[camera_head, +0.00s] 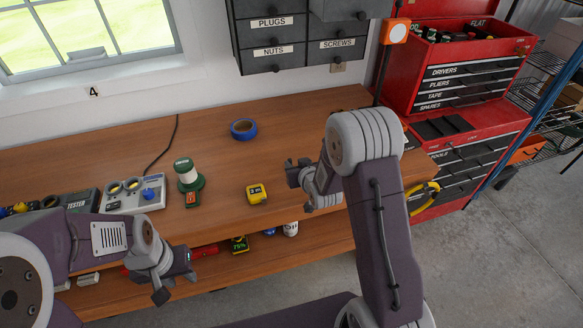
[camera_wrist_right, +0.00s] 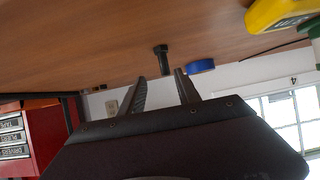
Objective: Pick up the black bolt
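The black bolt (camera_wrist_right: 161,60) shows in the right wrist view, where the bench appears upside down. It stands on the wooden bench just beyond my right fingertips, roughly in line with the gap between them. I cannot make it out in the head view; my right arm covers part of the bench. My right gripper (camera_wrist_right: 161,82) is open and empty, with its fingers apart and not around the bolt. In the head view my right gripper (camera_head: 296,183) is over the bench's front part. My left gripper (camera_head: 176,280) is open and empty, in front of the bench.
A red tool chest (camera_head: 460,75) stands right. A lower shelf holds small items.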

